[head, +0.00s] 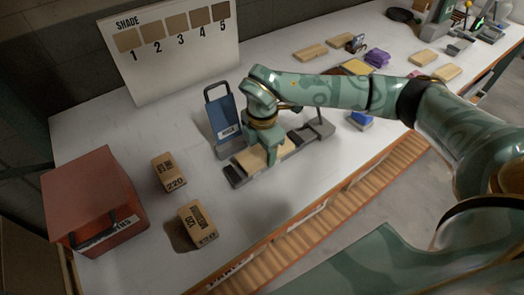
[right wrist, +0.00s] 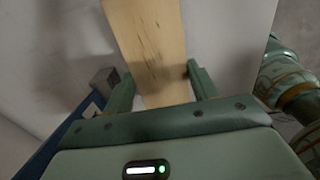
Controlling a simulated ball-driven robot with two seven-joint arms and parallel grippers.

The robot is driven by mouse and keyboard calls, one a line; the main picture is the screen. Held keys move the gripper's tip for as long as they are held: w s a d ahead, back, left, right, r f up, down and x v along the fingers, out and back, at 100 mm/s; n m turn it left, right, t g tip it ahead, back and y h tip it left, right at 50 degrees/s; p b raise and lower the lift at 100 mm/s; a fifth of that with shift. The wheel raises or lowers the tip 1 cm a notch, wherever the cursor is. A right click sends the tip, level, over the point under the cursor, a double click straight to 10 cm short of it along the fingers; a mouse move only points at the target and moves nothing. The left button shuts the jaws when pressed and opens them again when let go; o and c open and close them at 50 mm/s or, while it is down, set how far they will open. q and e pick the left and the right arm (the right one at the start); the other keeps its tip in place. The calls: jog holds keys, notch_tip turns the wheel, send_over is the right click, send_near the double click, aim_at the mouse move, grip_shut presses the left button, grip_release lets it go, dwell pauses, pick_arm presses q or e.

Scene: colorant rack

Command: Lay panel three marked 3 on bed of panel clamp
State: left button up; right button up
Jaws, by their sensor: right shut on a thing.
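My right gripper (head: 268,157) is over the panel clamp (head: 236,177), a long grey frame near the table's front edge. It is shut on a pale wooden panel (head: 250,161); the panel also shows between the two fingers in the right wrist view (right wrist: 150,42). The panel lies along the clamp, at or just above its bed; I cannot tell whether it touches. No number can be read on the panel, and the gripper and forearm hide part of the clamp. My left gripper is not in view.
A blue holder (head: 222,117) stands close behind the clamp's left end. Blocks marked 220 (head: 168,172) and 120 (head: 197,224) and a red box (head: 95,195) are to the left. More wooden panels (head: 310,53) lie at the back. A shade board (head: 172,50) stands behind.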

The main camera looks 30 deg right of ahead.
aim_at(263, 152)
jog(key=shift+f, duration=0.6)
jog(key=shift+f, duration=0.15)
jog(key=o, duration=1)
notch_tip(263, 152, up, 12)
jog(key=shift+r+p, duration=0.2)
jog(key=shift+p, duration=0.65)
